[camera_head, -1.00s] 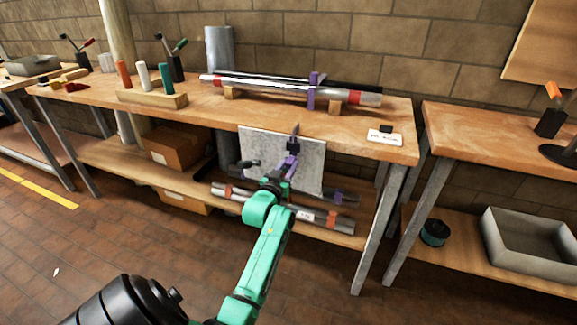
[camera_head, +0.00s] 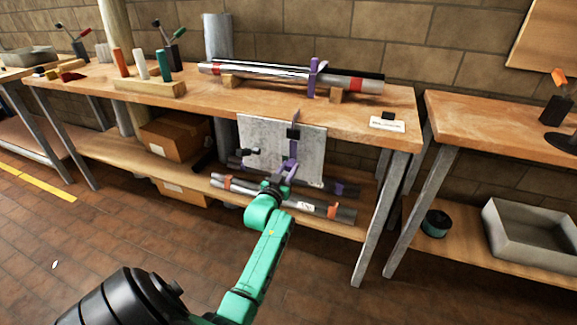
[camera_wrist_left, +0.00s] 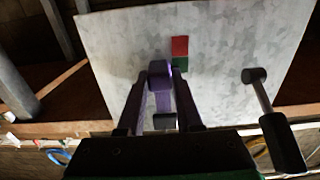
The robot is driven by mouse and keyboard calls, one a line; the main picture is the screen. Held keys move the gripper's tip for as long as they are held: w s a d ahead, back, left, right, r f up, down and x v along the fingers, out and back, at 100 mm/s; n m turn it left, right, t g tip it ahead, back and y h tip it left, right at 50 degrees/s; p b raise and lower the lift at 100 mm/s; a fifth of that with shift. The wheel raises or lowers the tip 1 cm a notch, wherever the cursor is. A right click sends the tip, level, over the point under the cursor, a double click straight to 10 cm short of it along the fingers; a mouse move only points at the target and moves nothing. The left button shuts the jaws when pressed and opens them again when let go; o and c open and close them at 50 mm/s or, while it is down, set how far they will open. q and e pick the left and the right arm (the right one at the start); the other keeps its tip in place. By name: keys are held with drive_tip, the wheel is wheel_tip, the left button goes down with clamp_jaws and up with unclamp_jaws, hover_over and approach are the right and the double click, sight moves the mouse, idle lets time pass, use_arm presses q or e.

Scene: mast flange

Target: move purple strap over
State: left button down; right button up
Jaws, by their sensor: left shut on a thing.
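A purple strap (camera_head: 312,82) stands around the long metal tubes (camera_head: 265,77) on the bench, near their right end. Another purple strap (camera_wrist_left: 162,100) shows between the fingers of my left gripper (camera_wrist_left: 161,72) in the left wrist view. In the head view this purple strap (camera_head: 291,150) is upright in front of a grey metal plate (camera_head: 258,133), with a dark block at its upper part. My left gripper (camera_head: 285,170) is shut on it, low in front of the plate. The fingers hide part of the strap. My right gripper is not in view.
The plate hangs at the bench's (camera_head: 200,103) front edge. A black-handled lever (camera_wrist_left: 270,115) stands beside my left gripper in the wrist view. More tubes (camera_head: 240,188) lie on the lower shelf. A white label card (camera_head: 387,125) lies at the bench's right end.

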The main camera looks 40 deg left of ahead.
use_arm(q)
drive_tip(key=c, duration=0.6)
unclamp_jaws()
drive_tip(key=shift+o, duration=0.2)
drive_tip(key=shift+s, duration=0.1)
drive_tip(key=shift+s+d, duration=0.15)
drive_tip(key=shift+s, duration=0.2)
drive_tip(key=p+v, duration=0.2)
drive_tip(key=v, duration=1.1)
drive_tip(key=shift+s+d, duration=0.15)
drive_tip(key=shift+s, duration=0.15)
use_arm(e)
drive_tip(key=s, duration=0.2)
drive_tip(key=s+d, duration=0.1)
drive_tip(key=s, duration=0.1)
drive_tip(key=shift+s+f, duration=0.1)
